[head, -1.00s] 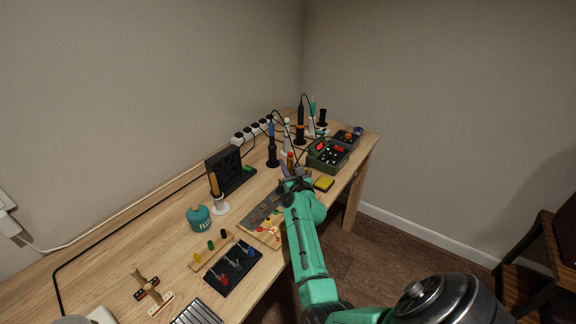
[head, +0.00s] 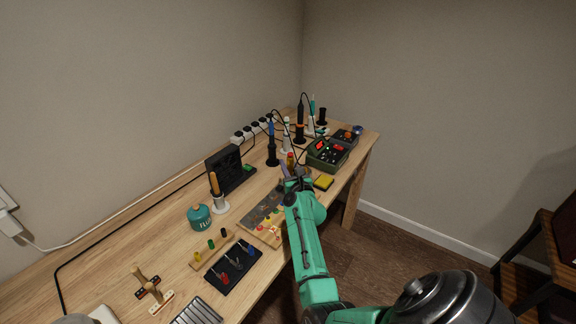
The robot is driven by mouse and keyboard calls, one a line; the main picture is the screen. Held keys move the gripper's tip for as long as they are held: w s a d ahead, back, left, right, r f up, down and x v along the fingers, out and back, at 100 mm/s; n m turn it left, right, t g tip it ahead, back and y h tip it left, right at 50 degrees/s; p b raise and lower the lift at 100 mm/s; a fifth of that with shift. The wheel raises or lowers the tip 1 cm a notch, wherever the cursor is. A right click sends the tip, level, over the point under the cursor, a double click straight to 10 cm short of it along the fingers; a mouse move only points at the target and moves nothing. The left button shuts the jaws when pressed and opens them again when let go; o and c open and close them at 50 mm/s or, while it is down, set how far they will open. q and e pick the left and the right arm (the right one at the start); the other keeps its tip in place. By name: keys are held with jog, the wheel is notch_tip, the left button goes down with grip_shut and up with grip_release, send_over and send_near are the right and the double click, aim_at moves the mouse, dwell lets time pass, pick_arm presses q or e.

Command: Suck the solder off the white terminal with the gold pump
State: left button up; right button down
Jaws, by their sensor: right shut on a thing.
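My right gripper (head: 297,178) is over the right part of the bench, just beyond the board, with my arm reaching to it from the lower right. It is shut on a thin upright thing with red and gold parts (head: 290,160), which looks like the gold pump; the fingers hide much of it. The grey board with a wooden front strip (head: 262,214) lies left of my forearm and carries small coloured terminals. I cannot make out the white terminal clearly; my arm covers the board's right end. My left gripper is out of view.
A green soldering station (head: 328,155) and a yellow sponge (head: 323,182) stand close beyond the gripper. Irons in upright stands, including a blue one (head: 271,135), are behind it. A teal pot (head: 199,217) and a black tool mat (head: 233,268) lie nearer left.

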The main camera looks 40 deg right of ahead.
jog(key=shift+f+b, duration=0.4)
jog(key=shift+f, duration=0.2)
jog(key=shift+f, duration=0.15)
jog(key=shift+p, duration=0.5)
dwell(2.7)
jog(key=shift+s+a+f, duration=0.1)
jog(key=shift+f, duration=0.2)
dwell(0.8)
notch_tip(320, 180, up, 7)
jog(key=p, duration=0.7)
jog(key=shift+r, duration=0.15)
jog(key=shift+d, duration=0.2)
